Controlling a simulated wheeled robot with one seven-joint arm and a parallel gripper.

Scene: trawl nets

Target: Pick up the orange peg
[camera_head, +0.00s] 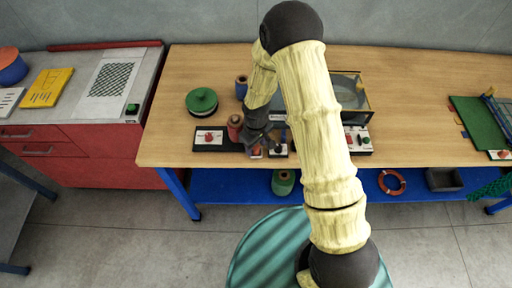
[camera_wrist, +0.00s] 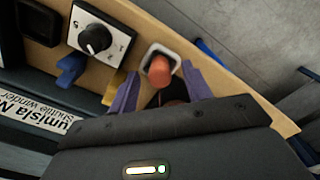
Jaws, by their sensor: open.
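The orange peg (camera_wrist: 160,70) stands at a white square socket (camera_wrist: 165,50) near the wooden table's edge in the wrist view. It also shows small in the head view (camera_head: 256,152), partly hidden by my arm. My gripper (camera_wrist: 160,88) is open, with one purple finger on each side of the peg. The fingers look apart from the peg, though the exact gap is hard to judge. In the head view my gripper (camera_head: 260,141) is a dark shape low over the table's front edge.
A dial box (camera_wrist: 94,38) sits close beside the socket. A clear-walled box (camera_head: 348,93) stands behind my arm. The table's right middle is bare.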

